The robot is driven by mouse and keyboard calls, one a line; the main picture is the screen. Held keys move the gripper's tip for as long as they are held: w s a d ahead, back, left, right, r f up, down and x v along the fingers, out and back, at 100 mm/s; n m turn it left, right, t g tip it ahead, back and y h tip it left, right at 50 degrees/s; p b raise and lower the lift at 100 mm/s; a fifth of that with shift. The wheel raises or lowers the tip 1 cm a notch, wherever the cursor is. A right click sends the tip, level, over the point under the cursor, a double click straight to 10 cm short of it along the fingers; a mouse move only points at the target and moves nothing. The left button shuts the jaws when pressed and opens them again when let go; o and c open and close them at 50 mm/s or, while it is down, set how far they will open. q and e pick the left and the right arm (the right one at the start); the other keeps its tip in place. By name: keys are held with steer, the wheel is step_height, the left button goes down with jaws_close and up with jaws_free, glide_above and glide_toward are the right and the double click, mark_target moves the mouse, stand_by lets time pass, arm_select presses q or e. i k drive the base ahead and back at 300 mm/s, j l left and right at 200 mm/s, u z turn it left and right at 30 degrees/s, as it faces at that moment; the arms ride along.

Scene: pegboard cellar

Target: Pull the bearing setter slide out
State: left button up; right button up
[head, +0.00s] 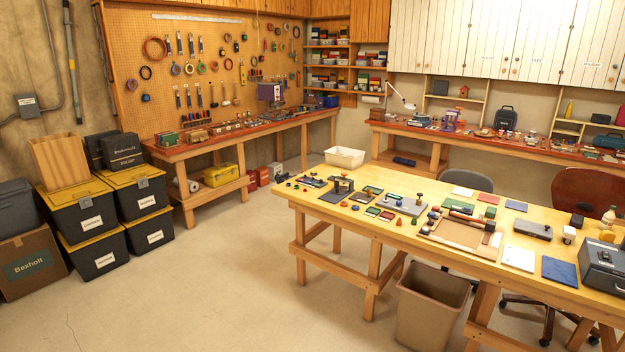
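I see a room from a distance, with neither of my grippers in view. A long yellow-topped worktable (340,218) stands at the right with many small items on it. Among them are a dark fixture with an upright part (341,187), a grey plate with knobs (404,206) and a grey block with a dark knob (533,229). Each is too small to tell whether it is the bearing setter. I cannot make out a slide or its position on any of them.
A beige bin (430,305) stands on the floor before the worktable. Black crates with yellow lids (106,212) and a cardboard box (33,262) are at the left. Red-topped benches (245,132) line the back. The concrete floor (200,280) at front left is open.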

mark_target(342, 189)
steer(key=i+j, duration=0.15)
steer(key=i, duration=2.3)
